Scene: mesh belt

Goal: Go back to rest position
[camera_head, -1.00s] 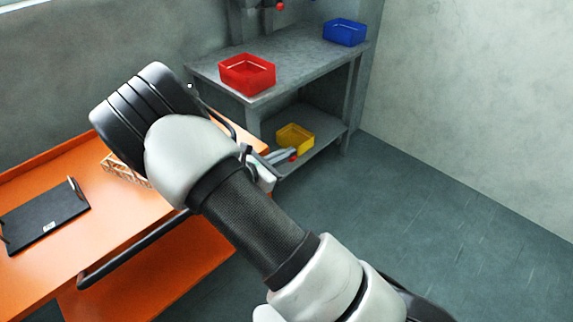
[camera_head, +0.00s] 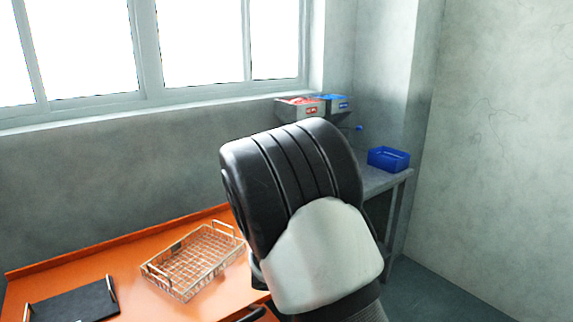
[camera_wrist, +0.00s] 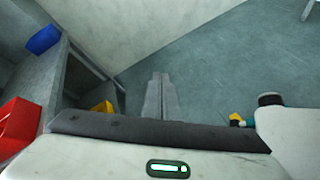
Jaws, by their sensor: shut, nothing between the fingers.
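My gripper (camera_wrist: 160,95) shows in the wrist view, its two grey fingers together and nothing between them. It points out over bare grey-green floor and touches nothing. In the head view my arm fills the middle and hides the gripper, along with part of the grey bench behind it.
An orange table (camera_head: 150,248) at left holds a wire basket (camera_head: 192,262) and a black tray (camera_head: 75,303). A blue bin (camera_head: 388,159) stands on the grey bench (camera_head: 380,180). The wrist view shows red (camera_wrist: 18,128), blue (camera_wrist: 43,39) and yellow (camera_wrist: 103,108) bins at left. Floor (camera_wrist: 220,70) ahead is clear.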

